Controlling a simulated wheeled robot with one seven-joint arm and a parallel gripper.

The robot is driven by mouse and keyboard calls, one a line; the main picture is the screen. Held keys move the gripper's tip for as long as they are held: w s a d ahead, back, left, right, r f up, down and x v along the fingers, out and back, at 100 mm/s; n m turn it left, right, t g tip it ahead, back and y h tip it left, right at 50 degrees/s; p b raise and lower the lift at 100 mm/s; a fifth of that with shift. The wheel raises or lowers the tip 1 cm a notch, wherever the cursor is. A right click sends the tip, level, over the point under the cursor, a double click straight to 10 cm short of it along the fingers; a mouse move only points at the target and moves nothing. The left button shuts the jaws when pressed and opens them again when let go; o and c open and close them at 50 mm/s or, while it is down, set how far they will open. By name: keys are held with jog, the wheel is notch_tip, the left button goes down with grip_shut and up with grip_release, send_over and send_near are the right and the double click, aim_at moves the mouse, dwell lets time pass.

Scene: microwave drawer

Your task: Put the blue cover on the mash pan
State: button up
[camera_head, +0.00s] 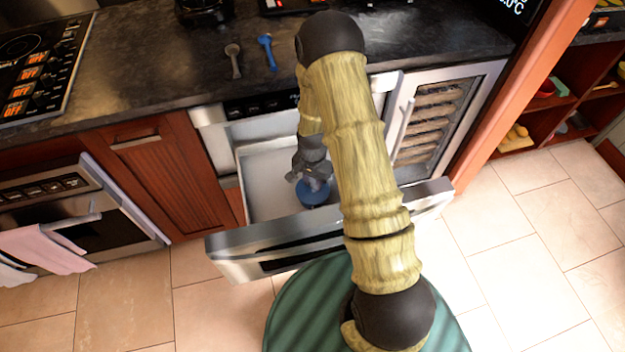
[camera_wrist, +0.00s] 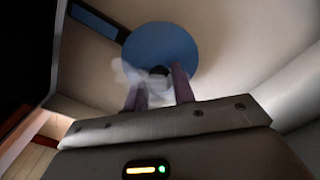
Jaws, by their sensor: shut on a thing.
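The blue cover (camera_wrist: 160,45) is a round blue disc with a small dark knob in the wrist view. In the head view the cover (camera_head: 313,193) shows as a small blue round inside the open drawer (camera_head: 262,172). My gripper (camera_head: 312,172) is over it; in the wrist view my gripper (camera_wrist: 161,90) has its two fingers at the dark knob, shut on it. A blue, dark-edged handle (camera_wrist: 96,20) extends to the upper left from beside the disc, probably the mash pan's. The pan body is hidden, so whether cover and pan touch cannot be told.
The drawer front (camera_head: 330,237) stands out over the tiled floor. A grey spoon-like utensil (camera_head: 233,60) and a blue one (camera_head: 267,52) lie on the dark counter (camera_head: 160,62). An oven (camera_head: 85,215) is at left, a glass-fronted cooler (camera_head: 440,115) at right. Pale blurred wisps cross the wrist view.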

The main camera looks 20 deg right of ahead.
dwell(0.8)
jog(key=o, duration=1.5)
jog(key=shift+r+p, duration=2.8)
jog(key=shift+r, duration=0.65)
